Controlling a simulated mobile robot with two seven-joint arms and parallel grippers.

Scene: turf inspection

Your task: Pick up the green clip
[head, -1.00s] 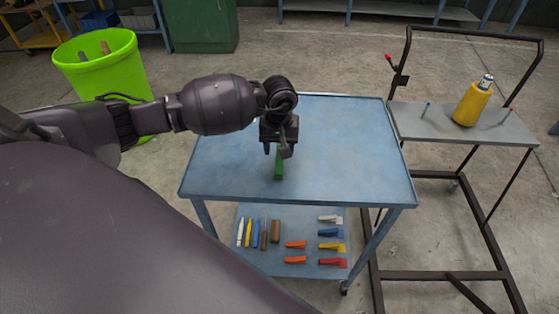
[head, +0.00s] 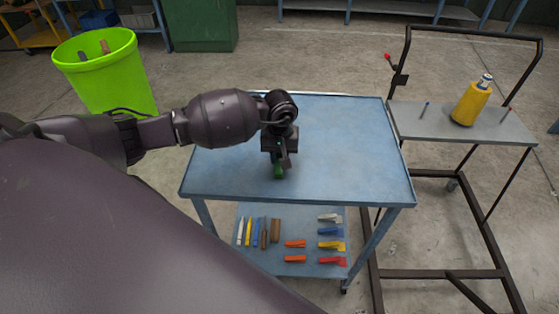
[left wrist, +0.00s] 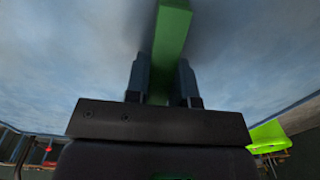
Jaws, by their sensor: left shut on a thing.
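The green clip (head: 278,172) is at the near part of the blue table top (head: 345,150), partly hidden by my left gripper in the head view. My left gripper (head: 279,163) points down over it. In the left wrist view the clip (left wrist: 172,38) is a long green bar running between the two fingers of my left gripper (left wrist: 161,75). The fingers are shut on it. I cannot tell whether the clip still touches the table. My right gripper is in neither view.
The lower shelf (head: 262,264) holds several coloured clips and markers. A metal cart (head: 410,122) with a yellow bottle (head: 470,103) stands at the right. A lime bin (head: 115,85) stands at the left. The rest of the table top is clear.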

